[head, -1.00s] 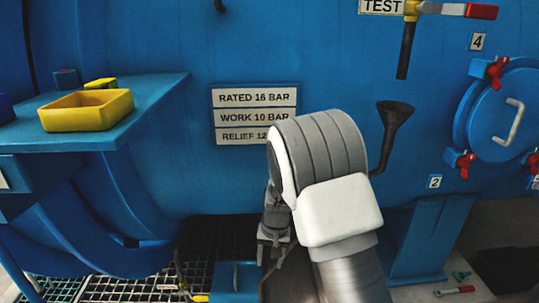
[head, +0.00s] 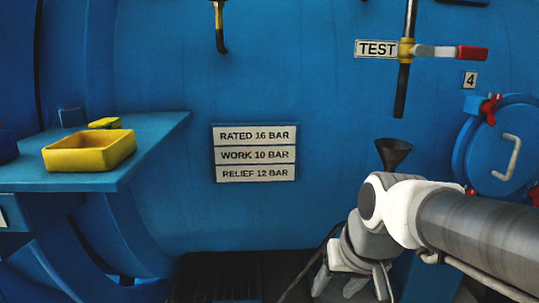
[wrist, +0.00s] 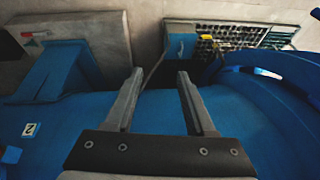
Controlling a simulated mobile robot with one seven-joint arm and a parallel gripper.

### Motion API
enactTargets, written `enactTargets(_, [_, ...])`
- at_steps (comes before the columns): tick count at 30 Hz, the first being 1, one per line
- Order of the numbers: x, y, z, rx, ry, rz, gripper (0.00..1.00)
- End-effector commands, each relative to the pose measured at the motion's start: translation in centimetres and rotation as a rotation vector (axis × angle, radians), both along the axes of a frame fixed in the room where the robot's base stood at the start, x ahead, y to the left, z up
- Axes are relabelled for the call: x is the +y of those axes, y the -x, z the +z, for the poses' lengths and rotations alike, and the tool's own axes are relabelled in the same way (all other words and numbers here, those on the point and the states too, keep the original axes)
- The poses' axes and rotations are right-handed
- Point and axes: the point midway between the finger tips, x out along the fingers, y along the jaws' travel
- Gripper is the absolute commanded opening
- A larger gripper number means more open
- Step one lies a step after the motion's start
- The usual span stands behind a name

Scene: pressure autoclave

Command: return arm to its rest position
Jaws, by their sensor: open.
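My gripper (head: 352,283) is at the lower right of the head view, below the black funnel, with my grey and white arm reaching in from the right edge. In the wrist view my gripper (wrist: 158,98) shows two grey fingers apart with nothing between them. Beyond the fingers lie the blue vessel's curved side and the floor. The vessel (head: 250,95) fills most of the head view.
A blue shelf (head: 150,150) at left holds a yellow tray (head: 90,151). A rating plate (head: 255,153) is mid-vessel. A black funnel (head: 393,152), a test valve lever (head: 440,51) and a round hatch (head: 500,150) with red clamps are at right. A floor grating (wrist: 232,38) shows beyond the fingers.

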Motion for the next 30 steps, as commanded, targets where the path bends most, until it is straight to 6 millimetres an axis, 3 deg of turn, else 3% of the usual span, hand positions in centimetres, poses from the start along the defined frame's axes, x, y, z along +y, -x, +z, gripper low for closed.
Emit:
enactTargets(6, [-1.9,5.0,1.3,-0.075,0.057,-0.008,0.55])
enactTargets(13, [-3.3,8.8,1.7,-0.131,0.121,-0.022,0.55])
enactTargets(15, [-3.2,8.5,4.1,-0.124,0.117,-0.019,0.55])
enactTargets(30, [-3.2,8.5,16.3,-0.123,0.115,-0.018,0.55])
